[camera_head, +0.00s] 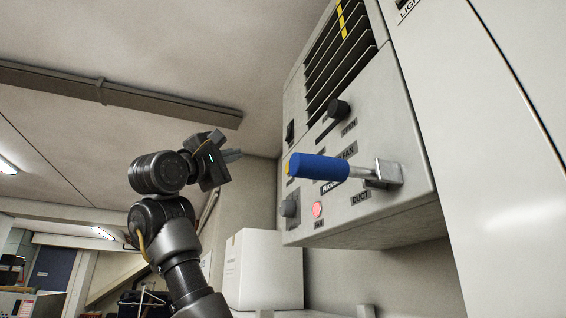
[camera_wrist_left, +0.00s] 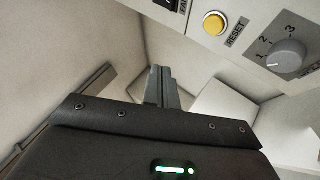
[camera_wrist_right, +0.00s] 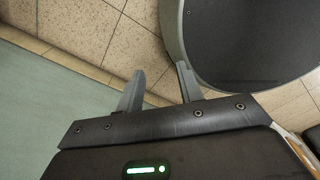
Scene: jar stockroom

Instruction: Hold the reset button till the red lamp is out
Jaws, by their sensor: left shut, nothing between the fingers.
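The yellow reset button (camera_wrist_left: 215,23), labelled RESET, shows on the panel in the left wrist view. In the head view only a yellow sliver (camera_head: 288,167) shows behind the blue handle's end, probably this button. The red lamp (camera_head: 317,209) glows low on the panel. My left gripper (camera_head: 234,155) is shut and empty, left of the panel and apart from it; its fingers also show in the left wrist view (camera_wrist_left: 161,86). My right gripper (camera_wrist_right: 158,88) is open and empty above the floor, seen only in the right wrist view.
A lever with a blue handle (camera_head: 320,167) juts from the panel (camera_head: 385,120) in front of the controls. A black knob (camera_head: 338,108) sits above it, and a grey dial (camera_wrist_left: 287,54) is beside the button. A white box (camera_head: 265,270) stands below.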

